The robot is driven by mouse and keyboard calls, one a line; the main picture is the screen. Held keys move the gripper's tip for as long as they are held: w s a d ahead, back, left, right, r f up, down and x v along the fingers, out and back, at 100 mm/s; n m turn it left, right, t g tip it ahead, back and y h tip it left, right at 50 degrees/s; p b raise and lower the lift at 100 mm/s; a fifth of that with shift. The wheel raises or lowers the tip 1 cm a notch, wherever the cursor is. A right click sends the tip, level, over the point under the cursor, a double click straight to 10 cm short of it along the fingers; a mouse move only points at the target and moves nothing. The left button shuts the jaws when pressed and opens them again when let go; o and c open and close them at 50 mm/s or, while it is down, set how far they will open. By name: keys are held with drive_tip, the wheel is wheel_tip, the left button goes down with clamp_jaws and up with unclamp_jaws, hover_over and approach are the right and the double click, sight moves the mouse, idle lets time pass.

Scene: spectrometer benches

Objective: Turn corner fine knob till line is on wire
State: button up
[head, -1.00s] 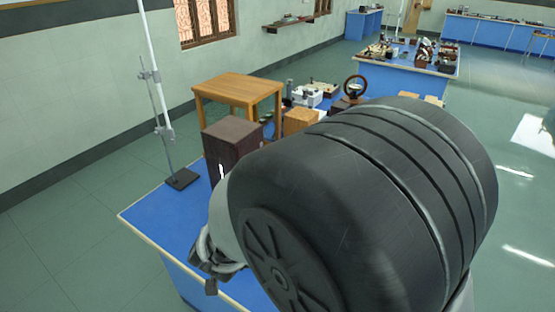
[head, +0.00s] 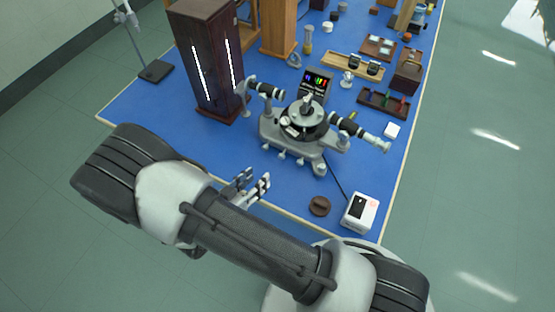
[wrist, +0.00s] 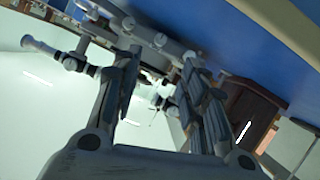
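A grey spectrometer (head: 302,124) stands on the blue bench, with a round black centre and two barrels. Several small knobs (head: 282,155) line its near side; a larger rounded one (head: 319,168) is at its near right corner. I cannot tell which is the fine knob. A dark panel (head: 316,83) behind it shows coloured lines; a wire is too small to make out. My gripper (head: 257,178) is open and empty, to the near left of the spectrometer and apart from it. In the wrist view my gripper (wrist: 162,68) has its fingers apart, with the spectrometer's barrel (wrist: 55,54) beyond.
A dark wooden lamp box (head: 208,60) with two bright slits stands left of the spectrometer. A tray (head: 384,103) is behind. The bench's near left area is bare.

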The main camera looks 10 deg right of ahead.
sight(280, 158)
drive_tip(key=b+x, duration=0.2)
drive_tip(key=x, duration=1.1)
drive_tip(key=shift+w+d+f, duration=0.1)
drive_tip(key=shift+f, duration=0.05)
drive_tip(key=shift+c, duration=0.3)
clamp_jaws()
